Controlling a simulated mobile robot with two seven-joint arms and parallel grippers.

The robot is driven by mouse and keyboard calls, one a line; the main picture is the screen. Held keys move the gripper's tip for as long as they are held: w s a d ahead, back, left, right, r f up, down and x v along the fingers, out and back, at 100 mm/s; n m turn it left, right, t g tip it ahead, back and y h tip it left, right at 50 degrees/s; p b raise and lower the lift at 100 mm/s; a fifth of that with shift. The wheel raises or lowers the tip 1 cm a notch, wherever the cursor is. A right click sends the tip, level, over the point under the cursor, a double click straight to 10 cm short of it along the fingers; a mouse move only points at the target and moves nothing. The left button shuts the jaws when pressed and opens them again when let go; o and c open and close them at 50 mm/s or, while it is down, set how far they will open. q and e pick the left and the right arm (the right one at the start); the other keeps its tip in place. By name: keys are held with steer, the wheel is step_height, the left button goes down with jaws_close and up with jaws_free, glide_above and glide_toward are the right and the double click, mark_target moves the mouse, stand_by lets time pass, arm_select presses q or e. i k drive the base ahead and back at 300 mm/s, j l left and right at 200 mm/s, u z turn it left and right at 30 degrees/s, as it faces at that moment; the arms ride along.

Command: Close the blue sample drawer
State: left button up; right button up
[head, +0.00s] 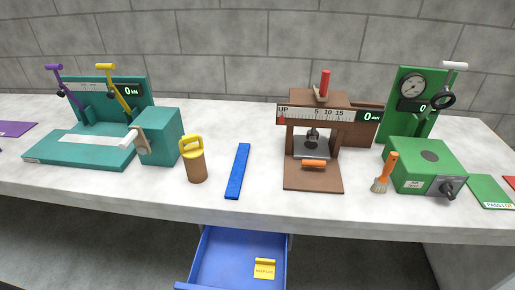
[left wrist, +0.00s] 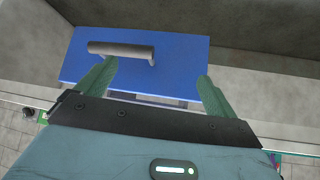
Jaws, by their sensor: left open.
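The blue sample drawer (head: 222,262) is pulled out below the bench in the head view, with its inside showing. A yellow labelled card (head: 264,268) lies in it. In the left wrist view, the drawer's blue front (left wrist: 185,55) carries a grey bar handle (left wrist: 120,48) on its left part. My left gripper (left wrist: 158,72) is open, its green fingers spread in front of the blue panel. The left finger's tip appears close to the handle; I cannot tell whether they touch. My right gripper is in neither view.
The white bench top (head: 120,190) overhangs the drawer. On it stand a teal device (head: 160,135), a brown yellow-handled weight (head: 196,165), a blue bar (head: 238,170), a brown press (head: 313,180), a brush (head: 385,172) and a green box (head: 425,160).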

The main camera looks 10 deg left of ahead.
mark_target(224, 259)
steer(key=k+j, duration=0.25)
steer(key=k, duration=0.2)
steer(key=k+j+u, duration=0.1)
steer(key=k+j, duration=0.15)
steer(key=k, duration=0.25)
steer(key=l+u, duration=0.1)
steer(key=u, duration=0.45)
steer(key=i+l, duration=0.05)
